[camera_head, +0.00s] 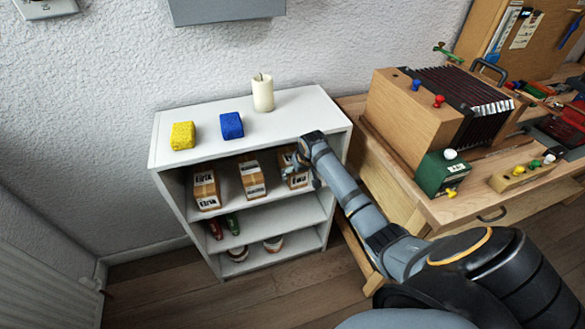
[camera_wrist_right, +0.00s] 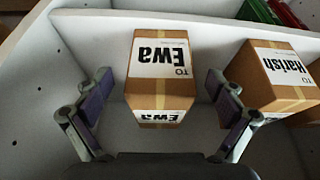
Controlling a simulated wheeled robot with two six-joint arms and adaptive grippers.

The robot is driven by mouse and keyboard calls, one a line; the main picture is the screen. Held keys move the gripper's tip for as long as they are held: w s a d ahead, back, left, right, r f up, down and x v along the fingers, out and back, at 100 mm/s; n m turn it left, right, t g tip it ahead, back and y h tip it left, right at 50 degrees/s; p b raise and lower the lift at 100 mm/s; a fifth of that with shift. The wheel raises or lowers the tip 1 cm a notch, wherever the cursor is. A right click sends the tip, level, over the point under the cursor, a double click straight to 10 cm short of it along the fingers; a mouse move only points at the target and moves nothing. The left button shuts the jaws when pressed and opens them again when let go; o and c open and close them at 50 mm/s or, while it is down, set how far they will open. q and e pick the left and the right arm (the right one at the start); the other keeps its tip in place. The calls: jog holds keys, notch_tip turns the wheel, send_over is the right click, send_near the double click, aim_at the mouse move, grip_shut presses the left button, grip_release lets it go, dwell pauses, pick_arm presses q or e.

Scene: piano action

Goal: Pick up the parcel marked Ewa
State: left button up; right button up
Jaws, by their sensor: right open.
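The parcel marked Ewa (camera_wrist_right: 160,52) is a brown cardboard box with tape and white labels reading "Ewa" on two faces. It stands on a white shelf board. In the head view it is the rightmost parcel (camera_head: 297,181), partly hidden by my right gripper (camera_head: 302,163). In the right wrist view my right gripper (camera_wrist_right: 158,84) is open, with one finger on each side of the Ewa parcel. Gaps show between both fingers and the box, so nothing is gripped. My left gripper is not in view.
A parcel marked Harish (camera_wrist_right: 282,72) stands close beside it; another parcel (camera_head: 206,190) is farther left. The white shelf unit (camera_head: 290,108) has a top board overhead, bearing a yellow block (camera_head: 182,136), a blue block (camera_head: 232,125) and a candle (camera_head: 263,94). A workbench (camera_head: 465,206) is at right.

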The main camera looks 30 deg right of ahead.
jog(key=x, duration=0.3)
jog(key=shift+w+b, duration=0.3)
jog(key=shift+w, duration=0.1)
jog(key=shift+c, duration=0.5)
jog(key=c, duration=1.4)
